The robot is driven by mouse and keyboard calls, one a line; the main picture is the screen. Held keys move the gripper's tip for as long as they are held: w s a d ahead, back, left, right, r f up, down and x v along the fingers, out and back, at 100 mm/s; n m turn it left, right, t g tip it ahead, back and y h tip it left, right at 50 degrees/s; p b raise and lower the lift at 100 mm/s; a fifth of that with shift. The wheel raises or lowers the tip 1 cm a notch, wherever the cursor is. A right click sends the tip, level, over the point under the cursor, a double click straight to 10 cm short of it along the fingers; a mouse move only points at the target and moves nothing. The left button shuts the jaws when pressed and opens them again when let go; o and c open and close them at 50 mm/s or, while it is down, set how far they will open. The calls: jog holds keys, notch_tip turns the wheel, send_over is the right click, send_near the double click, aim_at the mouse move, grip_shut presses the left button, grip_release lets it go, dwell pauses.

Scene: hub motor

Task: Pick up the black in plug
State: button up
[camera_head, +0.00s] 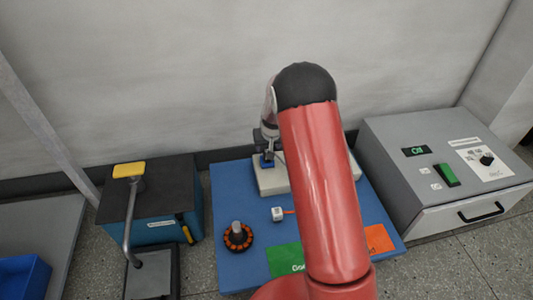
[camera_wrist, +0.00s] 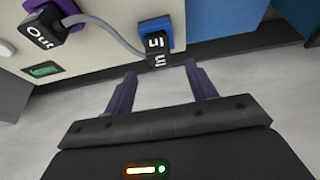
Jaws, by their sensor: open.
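In the head view my red arm covers much of the pale device (camera_head: 272,181), and the plug cannot be made out there.
A black Out plug (camera_wrist: 44,30) with a grey cable sits left of the In plug. On the blue mat (camera_head: 232,188) are an orange-black hub (camera_head: 238,237) and a small white block (camera_head: 279,213). A grey box (camera_head: 408,177) stands right, a blue-black press (camera_head: 155,205) left.

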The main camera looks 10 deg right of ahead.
jog(key=x, duration=0.3)
jog(key=b+x, duration=0.1)
jog(key=x, duration=0.2)
jog(key=shift+s+f, duration=0.1)
jog(key=shift+s, duration=0.1)
grip_shut()
notch_tip(320, 180, up, 19)
jog(key=p, duration=0.3)
notch_tip(320, 180, down, 11)
jog(key=b, duration=0.6)
jog(key=shift+f, duration=2.4)
